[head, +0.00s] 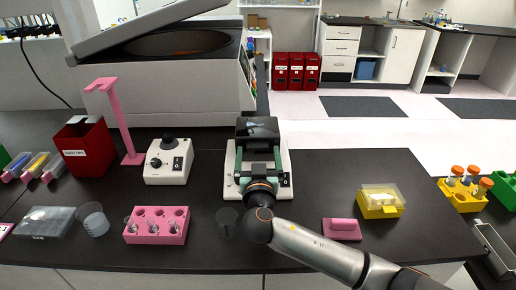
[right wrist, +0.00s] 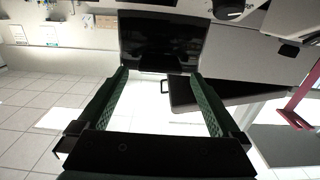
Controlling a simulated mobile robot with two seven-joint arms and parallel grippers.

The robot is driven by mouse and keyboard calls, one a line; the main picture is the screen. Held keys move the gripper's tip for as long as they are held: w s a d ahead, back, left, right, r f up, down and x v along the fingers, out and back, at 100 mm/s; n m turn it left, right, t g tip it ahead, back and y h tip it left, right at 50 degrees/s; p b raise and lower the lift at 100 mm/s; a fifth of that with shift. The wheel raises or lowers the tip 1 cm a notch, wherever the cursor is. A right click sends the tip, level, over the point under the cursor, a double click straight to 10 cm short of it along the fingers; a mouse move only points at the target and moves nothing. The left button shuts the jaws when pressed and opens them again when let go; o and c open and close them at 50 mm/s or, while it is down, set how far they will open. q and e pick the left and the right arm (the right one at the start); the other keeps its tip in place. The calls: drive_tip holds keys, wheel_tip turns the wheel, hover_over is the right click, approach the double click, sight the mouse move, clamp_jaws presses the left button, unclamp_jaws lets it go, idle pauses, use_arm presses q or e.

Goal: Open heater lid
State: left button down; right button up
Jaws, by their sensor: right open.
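The heater is a white box (head: 231,183) at the middle of the bench with a dark lid (head: 257,127) at its back. The lid looks raised; its exact angle is hard to tell. In the right wrist view the lid (right wrist: 160,40) is a dark panel just beyond the fingertips. My right gripper (head: 259,155) is over the heater, its green fingers spread and pointing at the lid. In the right wrist view, the gripper (right wrist: 160,75) is open with nothing between its fingers; whether the tips touch the lid is unclear. My left gripper is not in view.
A white vortex mixer (head: 165,172), a pink tube rack (head: 142,236) and a pink stand (head: 132,157) are left of the heater. A pink block (head: 342,231) and yellow box (head: 381,211) lie right. A large centrifuge (head: 170,85) stands behind.

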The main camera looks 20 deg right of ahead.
drive_tip(key=shift+w+d, duration=0.2)
drive_tip(key=shift+w, duration=0.45)
drive_tip(key=shift+c, duration=0.2)
clamp_jaws()
idle(0.4)
